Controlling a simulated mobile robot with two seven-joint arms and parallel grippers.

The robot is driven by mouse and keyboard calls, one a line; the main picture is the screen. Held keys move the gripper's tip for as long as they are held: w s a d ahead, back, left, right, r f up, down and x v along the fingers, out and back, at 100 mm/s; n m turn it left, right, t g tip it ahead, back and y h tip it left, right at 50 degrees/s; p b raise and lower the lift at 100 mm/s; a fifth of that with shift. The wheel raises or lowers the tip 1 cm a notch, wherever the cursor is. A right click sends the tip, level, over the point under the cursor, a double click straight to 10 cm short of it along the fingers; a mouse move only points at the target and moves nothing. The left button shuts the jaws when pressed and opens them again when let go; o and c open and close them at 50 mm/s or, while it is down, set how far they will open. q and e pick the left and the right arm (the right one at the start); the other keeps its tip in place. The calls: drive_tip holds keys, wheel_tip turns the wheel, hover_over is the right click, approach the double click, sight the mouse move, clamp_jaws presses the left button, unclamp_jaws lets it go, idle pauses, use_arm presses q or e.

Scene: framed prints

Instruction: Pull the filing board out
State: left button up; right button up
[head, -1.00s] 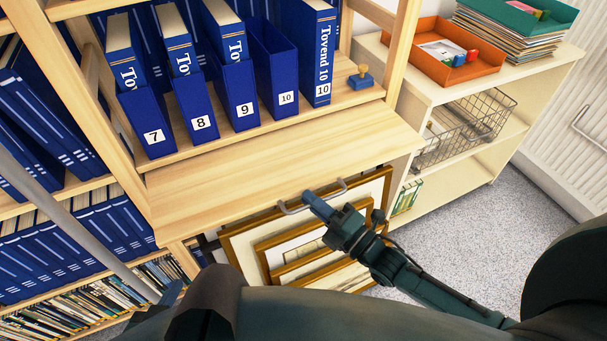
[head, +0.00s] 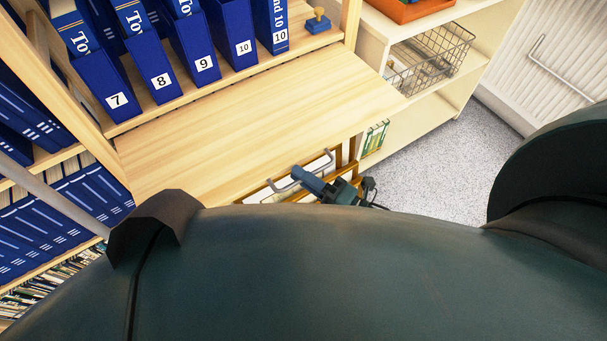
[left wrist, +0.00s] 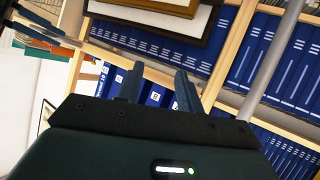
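The filing board (head: 250,120) is a pale wooden panel, sticking out from the shelf unit below the numbered blue binders. A grey bar handle (head: 326,157) sits on its front edge. My right gripper (head: 297,173) is at the middle of this handle, its fingers closed around the bar. My body hides the right forearm and part of the board's front left edge. My left gripper (left wrist: 157,85) shows only in the left wrist view, with its two fingers apart and nothing between them.
Blue binders (head: 165,80) and a small stamp (head: 317,20) stand on the shelf behind the board. Framed prints (head: 262,196) lean beneath it. A low cream shelf (head: 390,128) with a wire basket (head: 432,60) stands at right. Grey carpet (head: 425,165) there is clear.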

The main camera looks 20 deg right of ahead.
drive_tip(key=o, duration=0.4)
drive_tip(key=shift+c, duration=0.2)
drive_tip(key=v, duration=1.3)
drive_tip(key=shift+b, duration=0.4)
